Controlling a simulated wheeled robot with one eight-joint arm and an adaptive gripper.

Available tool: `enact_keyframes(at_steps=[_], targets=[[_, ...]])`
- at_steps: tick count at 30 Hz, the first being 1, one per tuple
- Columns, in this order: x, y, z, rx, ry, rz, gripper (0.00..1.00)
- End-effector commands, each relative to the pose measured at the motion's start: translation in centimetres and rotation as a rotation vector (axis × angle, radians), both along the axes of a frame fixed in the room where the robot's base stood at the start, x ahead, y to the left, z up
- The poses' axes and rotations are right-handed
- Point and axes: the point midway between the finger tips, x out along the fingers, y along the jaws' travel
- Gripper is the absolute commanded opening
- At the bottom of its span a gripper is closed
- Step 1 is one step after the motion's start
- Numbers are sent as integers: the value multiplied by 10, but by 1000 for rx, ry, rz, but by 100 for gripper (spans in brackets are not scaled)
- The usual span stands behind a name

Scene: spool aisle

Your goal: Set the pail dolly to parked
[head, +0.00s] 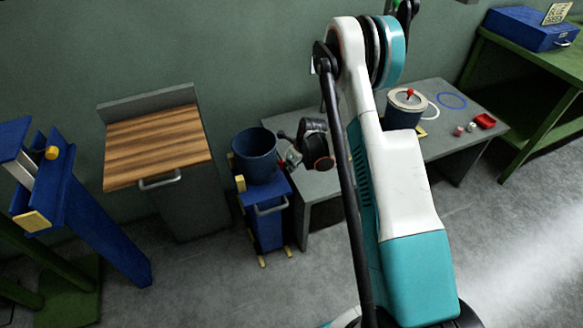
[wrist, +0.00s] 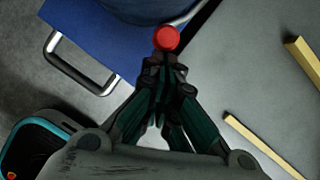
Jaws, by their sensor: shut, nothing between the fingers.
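The pail dolly (head: 266,227) is a blue cart with a grey bar handle (head: 271,208) on its front, standing against the left end of the low grey table. A dark blue pail (head: 254,157) sits upright on it. My gripper (head: 288,163) is beside the pail's right side, over the dolly and table edge. In the wrist view, my gripper (wrist: 165,62) is shut and empty, with its tips right at a red ball knob (wrist: 166,38) by the pail. I cannot tell whether they touch. The dolly's blue top (wrist: 88,38) and handle (wrist: 78,68) show at left.
The low grey table (head: 450,142) holds a lidded pot (head: 405,108), a blue ring (head: 452,101) and a red dish (head: 485,120). A wood-topped cabinet (head: 157,148) and a blue stand (head: 105,230) are at left. Floor (head: 215,285) in front is clear.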

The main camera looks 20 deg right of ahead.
Motion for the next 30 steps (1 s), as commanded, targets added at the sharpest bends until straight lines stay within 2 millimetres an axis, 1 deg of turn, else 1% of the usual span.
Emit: enact_keyframes(at_steps=[1,9,12,15,18,21,30], targets=[[12,1,0,1,-5,1,0],[84,1,0,1,-6,1,0],[108,1,0,1,-6,1,0],[126,1,0,1,-6,1,0],[137,2,0,1,-6,1,0],[141,2,1,1,-6,1,0],[142,2,1,2,-9,0,0]])
